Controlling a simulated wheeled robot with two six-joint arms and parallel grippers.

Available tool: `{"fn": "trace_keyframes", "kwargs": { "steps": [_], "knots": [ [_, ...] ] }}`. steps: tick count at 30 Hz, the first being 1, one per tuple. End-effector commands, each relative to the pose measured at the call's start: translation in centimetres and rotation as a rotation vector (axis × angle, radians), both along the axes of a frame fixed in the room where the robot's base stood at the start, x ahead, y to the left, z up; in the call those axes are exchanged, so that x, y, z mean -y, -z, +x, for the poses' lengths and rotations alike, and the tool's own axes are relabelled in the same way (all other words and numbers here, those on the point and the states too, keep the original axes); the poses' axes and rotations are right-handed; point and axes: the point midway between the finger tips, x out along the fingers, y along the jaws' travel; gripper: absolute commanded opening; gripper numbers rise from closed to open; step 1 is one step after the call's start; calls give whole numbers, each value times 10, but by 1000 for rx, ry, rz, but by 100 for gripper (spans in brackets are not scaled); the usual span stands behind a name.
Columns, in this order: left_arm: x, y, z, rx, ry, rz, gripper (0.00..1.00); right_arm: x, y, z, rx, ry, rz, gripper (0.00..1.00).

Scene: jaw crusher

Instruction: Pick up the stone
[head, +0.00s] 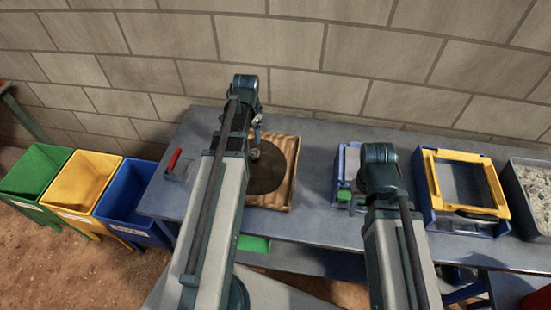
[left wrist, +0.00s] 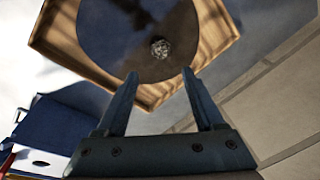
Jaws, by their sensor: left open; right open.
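The stone (left wrist: 160,48) is a small, grey, rough lump. It lies on a dark round mat (left wrist: 120,40) in a shallow wooden tray (left wrist: 62,62). In the head view the stone (head: 254,154) shows small on the mat (head: 268,172), inside the tray (head: 291,148) on the bench. My left gripper (left wrist: 160,74) is open and empty. In the left wrist view the stone shows just beyond the gap between its fingertips, not between the fingers. In the head view my left gripper (head: 257,124) is partly hidden by its arm. My right gripper's fingers are hidden behind its own wrist.
Green (head: 35,172), yellow (head: 82,182) and blue (head: 130,198) bins stand left of the bench (head: 320,215). A yellow-framed box (head: 462,182) and a gravel tray (head: 530,190) stand at the right. A block wall (head: 300,60) rises behind the bench.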

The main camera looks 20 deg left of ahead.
Motion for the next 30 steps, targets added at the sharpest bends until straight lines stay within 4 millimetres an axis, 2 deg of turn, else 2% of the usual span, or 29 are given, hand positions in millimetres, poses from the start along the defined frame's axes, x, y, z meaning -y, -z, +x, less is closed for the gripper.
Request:
{"fn": "trace_keyframes", "kwargs": {
  "steps": [11,27,30],
  "knots": [
    [-5,9,0,3,7,3,70,0,10,0,0,0,0,50],
    [-10,81,11,2,7,2,70,0,81,0,0,0,0,50],
    [-11,88,12,2,7,2,70,0,88,0,0,0,0,50]
  ]
}}
